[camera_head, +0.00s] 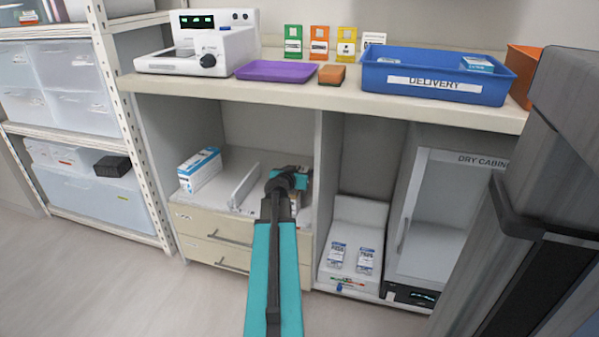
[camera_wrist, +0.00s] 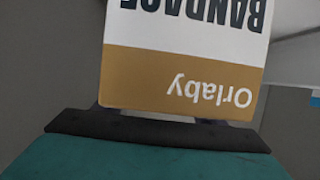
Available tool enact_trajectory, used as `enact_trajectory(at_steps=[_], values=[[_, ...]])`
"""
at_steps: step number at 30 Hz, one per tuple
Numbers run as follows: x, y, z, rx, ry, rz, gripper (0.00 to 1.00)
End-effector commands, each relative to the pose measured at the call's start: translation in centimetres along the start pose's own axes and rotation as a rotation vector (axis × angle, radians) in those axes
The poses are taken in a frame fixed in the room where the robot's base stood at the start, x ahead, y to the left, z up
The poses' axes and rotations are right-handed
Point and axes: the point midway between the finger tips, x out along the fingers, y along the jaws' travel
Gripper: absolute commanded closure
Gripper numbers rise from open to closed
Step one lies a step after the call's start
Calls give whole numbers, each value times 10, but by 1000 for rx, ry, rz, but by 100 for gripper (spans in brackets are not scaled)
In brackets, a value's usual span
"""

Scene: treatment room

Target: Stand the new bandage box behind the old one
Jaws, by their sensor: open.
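In the wrist view, a white box with an ochre band (camera_wrist: 180,80) fills the middle, close in front of my gripper (camera_wrist: 155,118). Its print is upside down and reads "BANDAGE" and "Orlaby". My gripper is open; I cannot tell whether it touches the box. In the head view my gripper (camera_head: 290,180) is inside the open bay above the drawers, and my arm hides what is in front of it. A white and blue box (camera_head: 199,170) stands at that bay's left side; its label is too small to read. I cannot tell which box is old or new.
A white upright divider (camera_head: 243,186) stands between the white and blue box and my gripper. Above is a counter (camera_head: 215,88) with a blue delivery bin (camera_head: 437,78), a purple tray (camera_head: 277,71) and a white machine (camera_head: 198,45). A dry cabinet (camera_head: 440,215) stands right.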

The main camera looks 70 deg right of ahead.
Motion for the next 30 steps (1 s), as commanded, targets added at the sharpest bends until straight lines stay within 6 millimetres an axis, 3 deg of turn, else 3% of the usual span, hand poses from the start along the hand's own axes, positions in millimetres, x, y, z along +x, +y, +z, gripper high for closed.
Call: enact_trajectory(at_steps=[8, 30], values=[[-6, 1, -3, 0, 0, 0, 36], [-71, 1, -3, 0, 0, 1, 36]])
